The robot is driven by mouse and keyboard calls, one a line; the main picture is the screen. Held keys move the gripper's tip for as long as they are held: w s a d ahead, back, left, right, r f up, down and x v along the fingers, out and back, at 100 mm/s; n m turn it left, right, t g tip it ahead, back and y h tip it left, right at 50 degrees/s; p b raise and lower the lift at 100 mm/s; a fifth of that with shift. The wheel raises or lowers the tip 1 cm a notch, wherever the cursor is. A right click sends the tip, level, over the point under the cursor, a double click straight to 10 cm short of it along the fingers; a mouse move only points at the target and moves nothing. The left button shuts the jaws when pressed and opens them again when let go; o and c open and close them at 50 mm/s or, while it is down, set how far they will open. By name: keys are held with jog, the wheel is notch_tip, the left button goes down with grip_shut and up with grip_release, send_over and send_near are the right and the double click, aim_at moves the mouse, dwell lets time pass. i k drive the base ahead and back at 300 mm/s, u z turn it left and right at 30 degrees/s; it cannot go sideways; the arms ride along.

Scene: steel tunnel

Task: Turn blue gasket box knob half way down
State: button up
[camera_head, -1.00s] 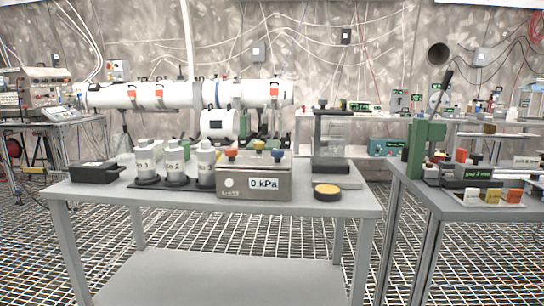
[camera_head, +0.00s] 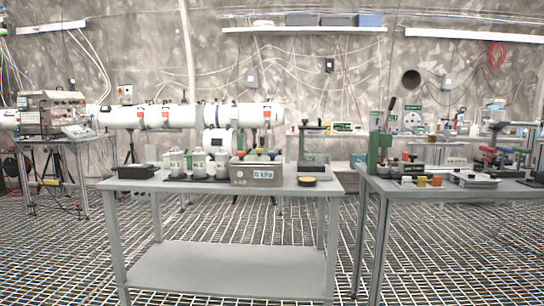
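The gasket box (camera_head: 239,173) is a grey-brown box with a "0 kPa" display on its front, near the right half of the front table's top. Three knobs stand on its top: an orange one at left, a yellow one in the middle and the blue knob (camera_head: 273,155) at right. The knob's turn angle is too small to tell. My gripper is not in view.
The box stands on a grey table (camera_head: 220,187) with a lower shelf. White canisters (camera_head: 198,164) and a black box (camera_head: 138,171) stand left of it, a yellow-topped black disc (camera_head: 307,181) right. Another table (camera_head: 400,188) stands at right. Grating floor in front is open.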

aim_at(271, 154)
jog(key=z, duration=0.75)
jog(key=i, duration=1.35)
jog(key=u, duration=0.1)
